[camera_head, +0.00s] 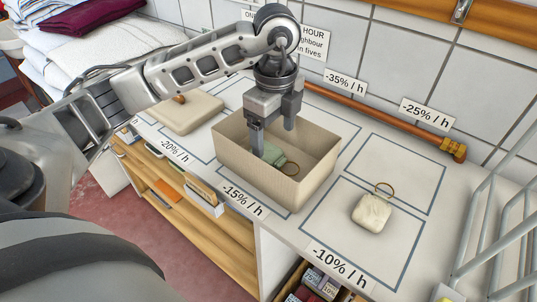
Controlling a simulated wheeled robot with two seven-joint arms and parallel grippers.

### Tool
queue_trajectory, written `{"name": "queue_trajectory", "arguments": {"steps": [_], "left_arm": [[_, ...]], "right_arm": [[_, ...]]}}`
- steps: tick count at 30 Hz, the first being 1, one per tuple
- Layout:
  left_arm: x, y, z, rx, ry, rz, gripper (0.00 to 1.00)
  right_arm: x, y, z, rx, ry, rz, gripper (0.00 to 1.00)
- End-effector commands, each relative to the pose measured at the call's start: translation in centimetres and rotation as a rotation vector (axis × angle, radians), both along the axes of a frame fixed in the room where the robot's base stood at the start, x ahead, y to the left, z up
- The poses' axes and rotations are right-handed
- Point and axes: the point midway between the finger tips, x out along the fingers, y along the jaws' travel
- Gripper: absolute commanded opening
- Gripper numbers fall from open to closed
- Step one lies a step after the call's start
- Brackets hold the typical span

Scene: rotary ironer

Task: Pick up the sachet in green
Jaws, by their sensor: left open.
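A green sachet (272,157) lies inside an open beige box (266,184) on the counter, with a brown ring at its right side. My left gripper (273,140) points down into the box, its fingers apart over the sachet. The nearer finger hides part of the sachet, and I cannot tell whether it touches it. My right gripper is out of view.
A cream sachet (372,212) with a ring lies on the counter right of the box. A beige flat piece (186,112) lies to the left. A copper pipe (385,123) runs along the tiled wall. A white wire rack (497,225) stands at right.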

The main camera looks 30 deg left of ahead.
Motion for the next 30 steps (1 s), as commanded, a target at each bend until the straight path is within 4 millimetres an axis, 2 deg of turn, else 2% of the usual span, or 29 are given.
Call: {"name": "queue_trajectory", "arguments": {"steps": [5, 13, 22, 23, 27, 28, 30], "left_arm": [[-0.2, 0.1, -1.2, 0.0, 0.004, -0.001, 0.78], [-0.3, 0.4, -5.0, -0.001, 0.002, 0.0, 0.78], [-0.3, 0.3, -5.6, -0.002, 0.0, -0.002, 0.78], [-0.3, 0.3, -5.6, -0.002, 0.0, -0.002, 0.73], [-0.3, 0.3, -5.6, -0.002, 0.0, -0.002, 0.34], [-0.3, 0.3, -5.6, -0.002, 0.0, -0.002, 0.3], [-0.3, 0.3, -5.6, -0.002, 0.0, -0.002, 0.3]], "right_arm": [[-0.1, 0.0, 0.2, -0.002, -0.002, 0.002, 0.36], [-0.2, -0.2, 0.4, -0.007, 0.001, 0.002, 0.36], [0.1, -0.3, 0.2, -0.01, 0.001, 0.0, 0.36], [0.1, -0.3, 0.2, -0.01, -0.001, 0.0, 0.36], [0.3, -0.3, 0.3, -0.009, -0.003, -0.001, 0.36], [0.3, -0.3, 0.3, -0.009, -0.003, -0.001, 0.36], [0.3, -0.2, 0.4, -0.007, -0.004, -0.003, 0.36]]}}
